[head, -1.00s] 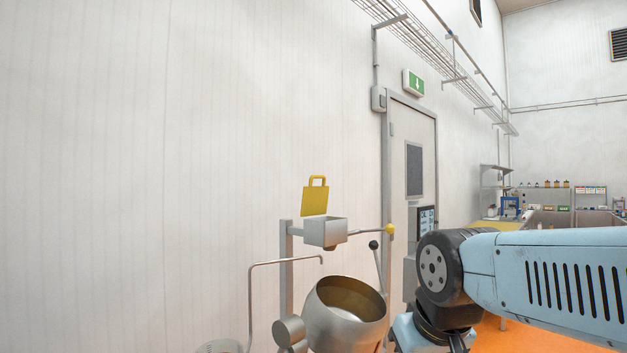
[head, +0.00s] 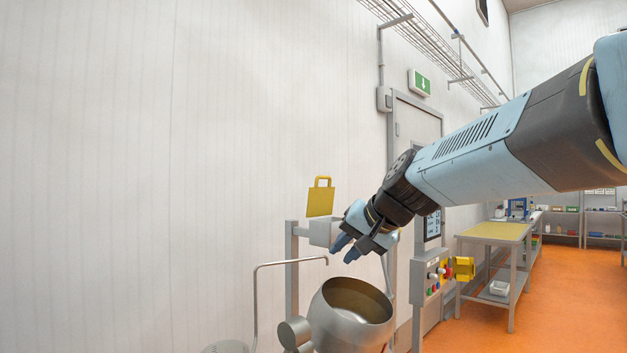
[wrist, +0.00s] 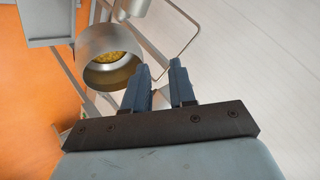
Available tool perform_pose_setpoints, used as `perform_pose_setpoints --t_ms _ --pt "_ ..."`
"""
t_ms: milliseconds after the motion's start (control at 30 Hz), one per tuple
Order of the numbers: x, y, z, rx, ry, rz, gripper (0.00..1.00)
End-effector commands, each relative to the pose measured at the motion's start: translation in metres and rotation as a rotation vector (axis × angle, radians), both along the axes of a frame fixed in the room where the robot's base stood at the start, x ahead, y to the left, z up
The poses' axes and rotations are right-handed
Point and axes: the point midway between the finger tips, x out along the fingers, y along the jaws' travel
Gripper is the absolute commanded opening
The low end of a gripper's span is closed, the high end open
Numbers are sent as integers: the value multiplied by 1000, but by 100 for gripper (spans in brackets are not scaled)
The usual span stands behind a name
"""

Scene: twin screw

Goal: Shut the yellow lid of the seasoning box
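The yellow lid (head: 320,202) with its loop handle stands upright and open in the head view, above the grey seasoning box (head: 320,233). My gripper (head: 347,250) is just right of the box and below the lid, pointing down and left over the pot. It covers the right part of the box; I cannot tell whether it touches the box. The two blue fingers are apart with nothing between them, as the wrist view (wrist: 159,68) also shows. The lid is not recognisable in the wrist view.
A round metal pot (head: 350,312) stands below my gripper; it also shows in the wrist view (wrist: 108,50). A bent pipe (head: 256,300) rises at its left. A control panel (head: 432,280) with buttons and a yellow-topped table (head: 497,230) are to the right. Orange floor lies open beyond.

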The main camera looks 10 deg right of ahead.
Motion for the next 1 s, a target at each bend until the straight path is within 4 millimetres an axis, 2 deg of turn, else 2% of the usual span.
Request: perform_pose_setpoints --t_ms 33,200,400,500,600,700,833,1000 --pt "26 0 15 62 -22 -29 25" --pt "109 -8 68 290 -114 -143 25" --pt "203 -33 117 545 -209 -290 25" --pt "243 -49 135 657 -249 -360 25" --pt "274 -64 146 748 -279 -419 25" --pt "296 -75 152 813 -297 -460 25" --pt "310 -82 156 856 -310 -488 25" --pt "322 -81 157 868 -312 -495 25"
